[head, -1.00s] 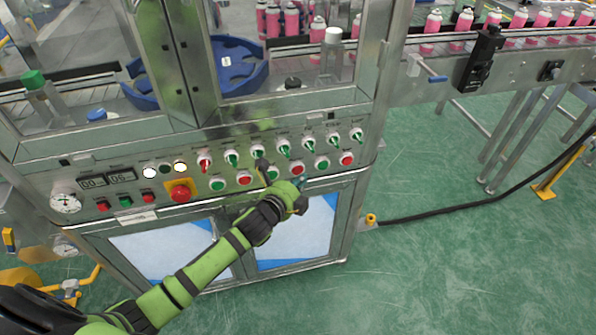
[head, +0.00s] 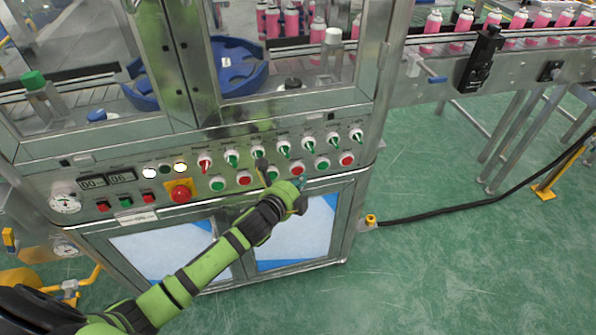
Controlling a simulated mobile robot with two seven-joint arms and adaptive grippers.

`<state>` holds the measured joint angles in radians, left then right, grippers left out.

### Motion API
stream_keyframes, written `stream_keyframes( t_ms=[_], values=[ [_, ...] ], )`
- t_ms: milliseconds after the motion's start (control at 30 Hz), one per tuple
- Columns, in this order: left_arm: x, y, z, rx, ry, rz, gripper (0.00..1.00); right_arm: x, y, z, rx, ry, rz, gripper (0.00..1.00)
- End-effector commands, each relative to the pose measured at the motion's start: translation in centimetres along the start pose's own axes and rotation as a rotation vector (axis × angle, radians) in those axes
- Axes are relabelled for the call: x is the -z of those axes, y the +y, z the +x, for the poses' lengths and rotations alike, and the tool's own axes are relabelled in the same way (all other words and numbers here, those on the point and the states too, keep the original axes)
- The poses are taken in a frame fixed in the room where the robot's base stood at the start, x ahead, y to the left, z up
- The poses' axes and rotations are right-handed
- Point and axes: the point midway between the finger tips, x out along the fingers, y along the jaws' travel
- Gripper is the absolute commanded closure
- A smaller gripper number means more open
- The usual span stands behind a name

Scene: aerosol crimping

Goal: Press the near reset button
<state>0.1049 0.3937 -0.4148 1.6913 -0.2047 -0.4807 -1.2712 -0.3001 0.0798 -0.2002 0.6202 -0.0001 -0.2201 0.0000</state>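The control panel (head: 200,213) on the machine front carries a row of red and green round buttons below a row of selector switches. These include a green button (head: 218,184), a red button (head: 244,178) and a red button (head: 297,169). The labels are too small to read, so I cannot tell which is the near reset button. My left gripper (head: 281,176) is at the middle of the button row, with a dark finger in front of the panel beside a partly hidden green button (head: 272,173). Contact and finger opening are unclear. My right gripper is out of view.
A red mushroom button (head: 180,193) on a yellow base and small buttons (head: 125,202) sit left on the panel. Glass doors are above. A conveyor (head: 430,65) with pink cans runs right. A black cable (head: 450,208) crosses the open green floor.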

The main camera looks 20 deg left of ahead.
Motion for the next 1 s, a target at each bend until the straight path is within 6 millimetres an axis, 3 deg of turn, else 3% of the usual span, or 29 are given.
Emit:
stream_keyframes(
  t_ms=[1000],
  values=[
    [-0.61, 0.00, 0.60, 0.000, 0.000, 0.000, 1.00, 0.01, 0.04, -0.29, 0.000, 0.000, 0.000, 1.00]
  ],
)
